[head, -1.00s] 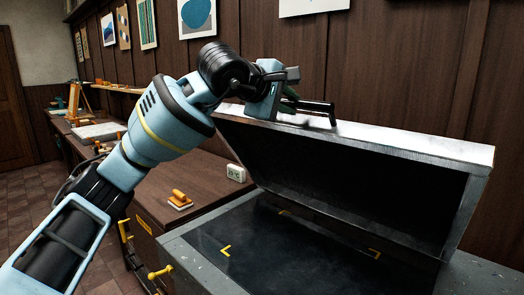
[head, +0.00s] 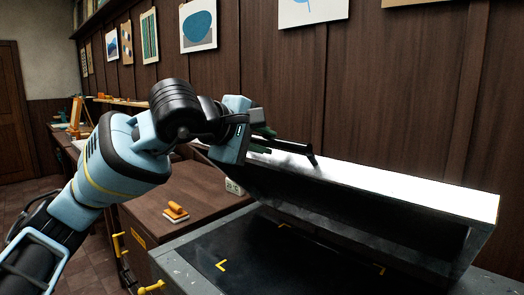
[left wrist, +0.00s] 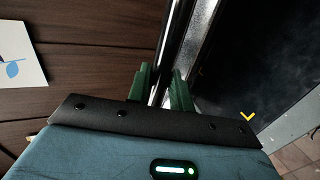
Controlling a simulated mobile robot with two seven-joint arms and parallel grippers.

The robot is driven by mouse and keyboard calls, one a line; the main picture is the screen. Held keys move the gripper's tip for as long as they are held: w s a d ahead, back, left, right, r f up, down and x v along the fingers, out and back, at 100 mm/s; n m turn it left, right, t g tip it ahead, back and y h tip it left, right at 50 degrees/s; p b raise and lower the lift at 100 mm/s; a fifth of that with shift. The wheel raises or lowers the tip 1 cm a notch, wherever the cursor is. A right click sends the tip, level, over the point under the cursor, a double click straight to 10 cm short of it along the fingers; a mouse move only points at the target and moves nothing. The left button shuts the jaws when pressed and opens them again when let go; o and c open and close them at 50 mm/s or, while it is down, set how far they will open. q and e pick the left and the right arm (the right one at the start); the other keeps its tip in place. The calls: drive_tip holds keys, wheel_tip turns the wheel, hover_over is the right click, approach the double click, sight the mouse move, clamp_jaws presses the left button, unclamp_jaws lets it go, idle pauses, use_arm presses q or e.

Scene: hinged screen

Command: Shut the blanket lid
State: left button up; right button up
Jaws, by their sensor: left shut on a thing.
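The blanket lid (head: 400,190) is a grey metal frame, hinged at the back and partly open, tilted above the dark bed (head: 300,257) with yellow corner marks. My left gripper (head: 290,147) is at the lid's left end. In the left wrist view its green fingers (left wrist: 162,88) are on either side of the lid's metal edge (left wrist: 178,45), and it is shut on that edge. The exact contact is partly hidden by the gripper body. My right gripper is not in view.
A brown cabinet (head: 150,212) stands left of the unit, with an orange-handled tool (head: 176,211) and a small white device (head: 233,186) on top. A wood-panelled wall with pictures (head: 199,25) is close behind the lid.

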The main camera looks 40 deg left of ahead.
use_arm(q)
drive_tip(key=shift+s+f, duration=0.4)
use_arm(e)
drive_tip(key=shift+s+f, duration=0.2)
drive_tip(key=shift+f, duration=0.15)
use_arm(q)
drive_tip(key=shift+a+r, duration=0.1)
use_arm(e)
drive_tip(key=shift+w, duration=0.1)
